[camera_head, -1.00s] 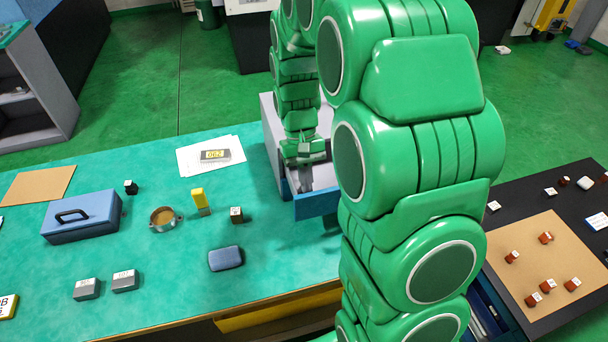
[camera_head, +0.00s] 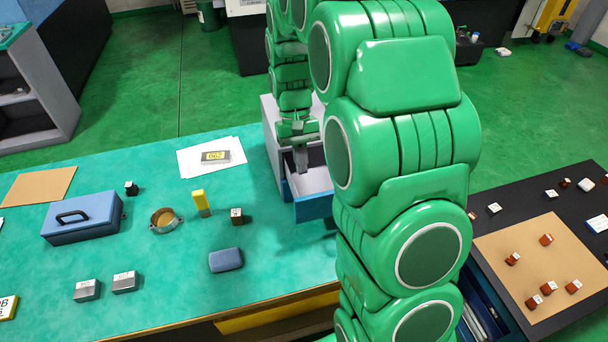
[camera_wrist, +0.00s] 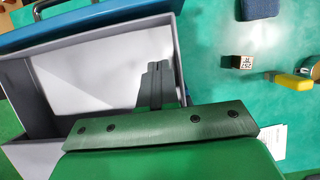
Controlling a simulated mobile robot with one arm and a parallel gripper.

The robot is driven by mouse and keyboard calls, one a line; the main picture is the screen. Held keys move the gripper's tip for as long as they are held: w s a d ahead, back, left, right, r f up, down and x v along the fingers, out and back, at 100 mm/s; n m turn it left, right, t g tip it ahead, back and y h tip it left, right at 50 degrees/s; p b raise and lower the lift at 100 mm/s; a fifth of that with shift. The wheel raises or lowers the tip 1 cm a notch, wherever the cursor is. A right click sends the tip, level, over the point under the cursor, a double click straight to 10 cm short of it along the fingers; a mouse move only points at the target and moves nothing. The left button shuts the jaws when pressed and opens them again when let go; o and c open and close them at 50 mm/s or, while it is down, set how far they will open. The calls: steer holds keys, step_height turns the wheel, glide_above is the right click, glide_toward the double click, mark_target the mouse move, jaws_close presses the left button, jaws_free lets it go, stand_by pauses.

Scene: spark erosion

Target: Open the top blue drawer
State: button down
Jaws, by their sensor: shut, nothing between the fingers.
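The top blue drawer (camera_head: 313,206) belongs to a small grey cabinet (camera_head: 268,118) on the teal table, and it stands pulled out. In the wrist view its blue front with a handle (camera_wrist: 98,15) is at the top left, and its pale interior (camera_wrist: 105,75) looks empty. My gripper (camera_head: 301,170) is shut and empty, pointing down over the open drawer. In the wrist view the fingers (camera_wrist: 157,85) show at the drawer's side wall; I cannot tell whether they touch it. My arm hides much of the cabinet in the head view.
On the teal table (camera_head: 150,310) are a blue case (camera_head: 82,217), a ring clamp (camera_head: 163,220), a yellow-topped block (camera_head: 201,203), a blue pouch (camera_head: 225,259) and small grey blocks. A dark table (camera_head: 510,196) with a brown mat stands at the right.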

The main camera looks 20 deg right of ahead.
steer(key=v, duration=0.7)
steer(key=s+r+t, duration=0.1)
steer(key=s+r, duration=0.2)
steer(key=s, duration=0.5)
steer(key=s+r, duration=0.2)
steer(key=s, duration=0.5)
steer(key=s+f+t, duration=0.1)
steer(key=s+f, duration=0.1)
steer(key=s, duration=1.5)
steer(key=shift+s+a+t, duration=0.3)
steer(key=shift+s+a, duration=0.05)
steer(key=shift+a, duration=0.05)
